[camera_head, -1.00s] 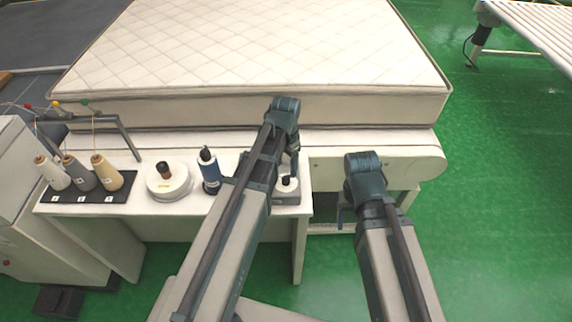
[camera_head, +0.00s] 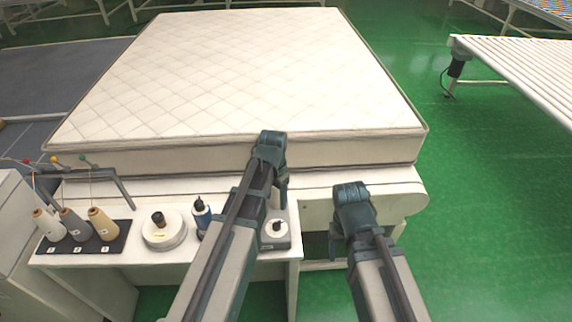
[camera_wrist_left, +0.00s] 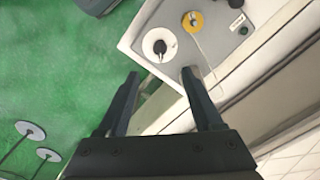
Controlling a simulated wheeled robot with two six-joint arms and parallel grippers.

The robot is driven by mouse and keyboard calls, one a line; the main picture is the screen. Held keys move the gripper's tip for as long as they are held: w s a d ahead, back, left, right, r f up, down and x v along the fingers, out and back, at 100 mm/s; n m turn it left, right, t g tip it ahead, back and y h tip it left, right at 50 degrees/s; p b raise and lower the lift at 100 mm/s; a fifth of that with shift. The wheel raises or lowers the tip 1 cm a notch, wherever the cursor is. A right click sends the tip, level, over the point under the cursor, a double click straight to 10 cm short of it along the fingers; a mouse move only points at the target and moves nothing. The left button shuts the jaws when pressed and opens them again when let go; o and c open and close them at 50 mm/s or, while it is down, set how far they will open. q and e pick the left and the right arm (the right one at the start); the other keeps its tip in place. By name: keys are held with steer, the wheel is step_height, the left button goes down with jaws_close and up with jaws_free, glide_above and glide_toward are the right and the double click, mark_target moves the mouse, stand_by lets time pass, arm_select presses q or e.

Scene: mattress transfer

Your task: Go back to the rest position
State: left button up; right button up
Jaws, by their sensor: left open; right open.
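My left gripper (camera_head: 281,187) hangs under its wrist in front of the mattress, over the right end of the white sewing table. In the left wrist view its two fingers (camera_wrist_left: 160,78) are apart, with nothing held between them. My right gripper (camera_head: 335,243) points down to the right of the table, near the front of the conveyor; it is small and partly hidden by its own arm. The white quilted mattress (camera_head: 240,75) lies flat on the conveyor bed (camera_head: 375,200), apart from both arms.
The white table (camera_head: 115,258) carries thread cones (camera_head: 104,224), a round white holder (camera_head: 163,230), a blue spool (camera_head: 201,218) and a grey base with a small white spool (camera_head: 274,231). A roller conveyor (camera_head: 520,65) stands at the far right. Green floor (camera_head: 480,220) is open on the right.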

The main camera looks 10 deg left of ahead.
arm_select(q)
steer(key=s+d+f+n+b, duration=0.1)
steer(key=s+d+f+b, duration=0.3)
steer(key=s, duration=0.3)
steer(key=s+d+f+n+y+b, duration=0.1)
steer(key=s+d+f+b, duration=0.4)
steer(key=s+d, duration=0.1)
steer(key=shift+s+d, duration=0.25)
steer(key=shift+s, duration=0.4)
